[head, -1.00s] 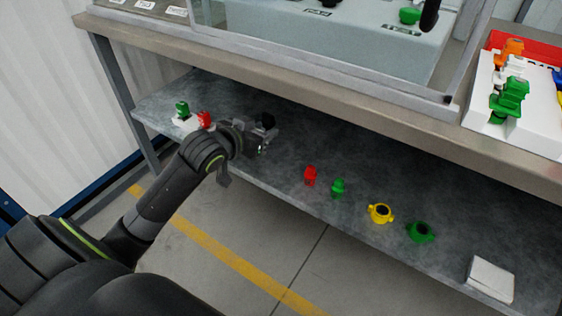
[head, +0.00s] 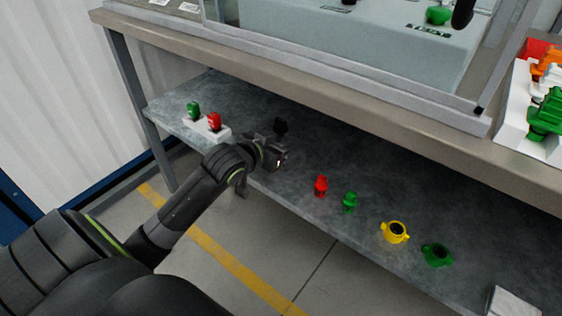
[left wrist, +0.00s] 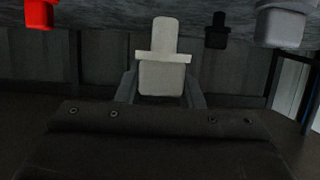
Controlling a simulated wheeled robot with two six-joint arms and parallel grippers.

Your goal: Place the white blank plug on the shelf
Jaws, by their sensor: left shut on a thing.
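The white blank plug (left wrist: 162,70) is between the fingers of my left gripper (head: 275,156), which is shut on it. In the left wrist view it shows a narrow end and a wider collar. In the head view my gripper mostly hides it, with only a small pale spot showing. My left gripper is at the front part of the grey shelf (head: 370,170), between the white block and the red plug. I cannot tell whether the plug touches the shelf. My right gripper is not in view.
A black plug (head: 281,126) stands just behind my gripper. A white block (head: 222,134) with green and red plugs is at left. A red plug (head: 321,186), green plug (head: 349,202), yellow part (head: 395,232) and green ring (head: 437,255) line the shelf. The tabletop (head: 310,75) overhangs it.

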